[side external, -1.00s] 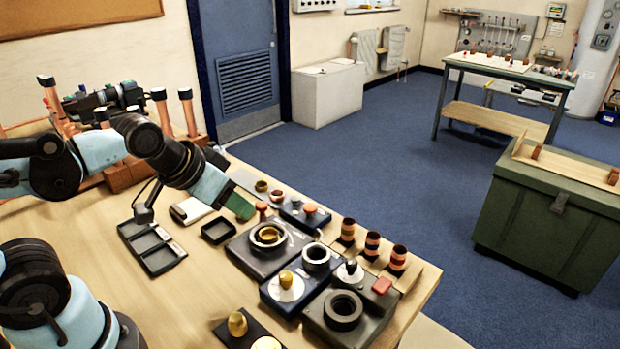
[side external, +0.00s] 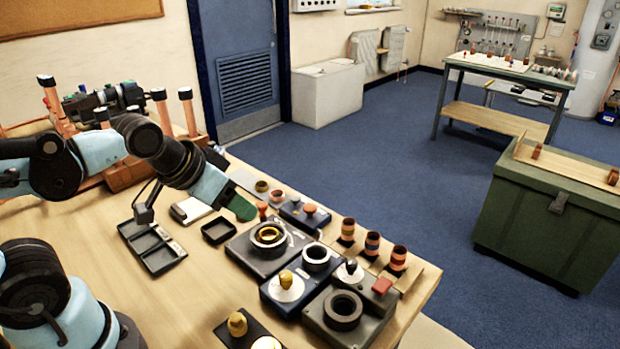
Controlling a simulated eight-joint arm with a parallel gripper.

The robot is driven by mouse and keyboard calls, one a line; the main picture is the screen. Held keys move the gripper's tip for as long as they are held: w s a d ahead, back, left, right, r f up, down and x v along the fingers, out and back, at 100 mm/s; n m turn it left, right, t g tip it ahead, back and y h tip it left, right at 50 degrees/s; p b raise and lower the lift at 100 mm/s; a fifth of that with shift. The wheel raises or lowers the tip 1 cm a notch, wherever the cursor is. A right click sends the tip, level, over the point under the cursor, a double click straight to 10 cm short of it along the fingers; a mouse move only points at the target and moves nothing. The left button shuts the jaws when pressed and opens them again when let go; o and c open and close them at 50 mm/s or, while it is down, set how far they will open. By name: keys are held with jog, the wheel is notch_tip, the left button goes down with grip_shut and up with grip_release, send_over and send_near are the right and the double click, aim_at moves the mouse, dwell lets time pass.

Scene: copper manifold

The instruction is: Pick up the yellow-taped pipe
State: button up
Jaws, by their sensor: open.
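Three short upright copper pipes with coloured bands stand in a row at the table's right edge in the side view. The left one (side external: 347,230) seems to carry the yellow band. The middle one (side external: 372,243) has a blue band and the right one (side external: 397,258) a reddish band. My gripper (side external: 241,207) is open, with a green fingertip showing above the table, left of the pipes and apart from them. Most of its jaws are hidden behind the wrist or too small to make out. No pipe is seen in it.
Dark fixtures with round sockets (side external: 343,309) stand between my gripper and the table's front. A compartmented black tray (side external: 152,247) and a small black tray (side external: 219,230) lie nearby. Tall copper pipes (side external: 188,112) stand at the back left. A green chest (side external: 540,215) stands beyond the table.

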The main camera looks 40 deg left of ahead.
jog(key=w+d+r+m+g+h, duration=0.2)
jog(key=w+d+r+m, duration=0.15)
jog(key=w, duration=0.35)
jog(key=m+g+h, duration=0.1)
jog(key=m+g, duration=0.1)
jog(key=m, duration=0.4)
send_near(347, 221)
jog(key=x, duration=0.4)
jog(key=shift+w+d+f, duration=0.2)
jog(key=shift+w+d, duration=0.05)
jog(key=shift+d, duration=0.15)
jog(key=shift+s+a+x, duration=0.1)
jog(key=shift+a+x, duration=0.05)
jog(key=shift+x, duration=1.45)
jog(key=shift+s+a+x, duration=0.1)
jog(key=shift+x, duration=1.55)
grip_shut()
